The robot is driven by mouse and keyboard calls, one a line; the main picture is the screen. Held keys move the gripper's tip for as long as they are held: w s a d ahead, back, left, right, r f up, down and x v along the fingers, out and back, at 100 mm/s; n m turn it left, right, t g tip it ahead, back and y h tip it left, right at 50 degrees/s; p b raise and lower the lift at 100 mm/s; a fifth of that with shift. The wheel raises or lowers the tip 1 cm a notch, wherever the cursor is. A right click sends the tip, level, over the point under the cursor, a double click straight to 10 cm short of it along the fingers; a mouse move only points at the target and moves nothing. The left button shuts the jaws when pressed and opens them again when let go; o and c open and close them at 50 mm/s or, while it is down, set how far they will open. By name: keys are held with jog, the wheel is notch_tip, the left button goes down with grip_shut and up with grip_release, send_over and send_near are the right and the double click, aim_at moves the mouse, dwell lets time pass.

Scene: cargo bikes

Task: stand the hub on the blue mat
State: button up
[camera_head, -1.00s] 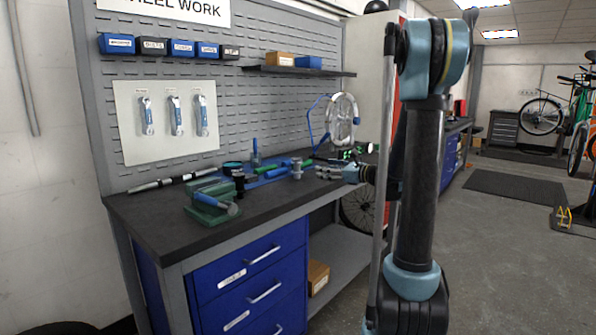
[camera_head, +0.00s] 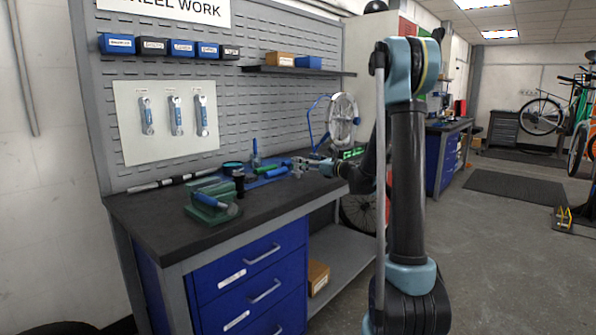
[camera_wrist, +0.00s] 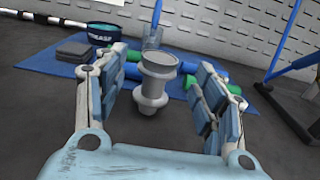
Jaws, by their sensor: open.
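The hub (camera_wrist: 154,82) is a grey metal spool shape with a wide flange, standing upright in the wrist view. It stands on the dark bench top close to the front edge of the blue mat (camera_wrist: 45,62). My gripper (camera_wrist: 160,66) is open, with one finger on each side of the hub and visible gaps. In the head view my gripper (camera_head: 298,166) reaches in from the right at the mat's right end and largely hides the hub. The mat (camera_head: 258,182) lies at the back of the bench.
A grease tin (camera_wrist: 104,33) and a dark block (camera_wrist: 74,51) are at the mat's left. Blue and green tools lie behind the hub. A blue stand (camera_wrist: 290,60) is at right. A green vise (camera_head: 210,206) stands at the bench's front left.

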jog(key=shift+x, duration=3.05)
jog(key=shift+c, duration=0.5)
jog(key=c, duration=1.3)
jog(key=shift+r, duration=0.1)
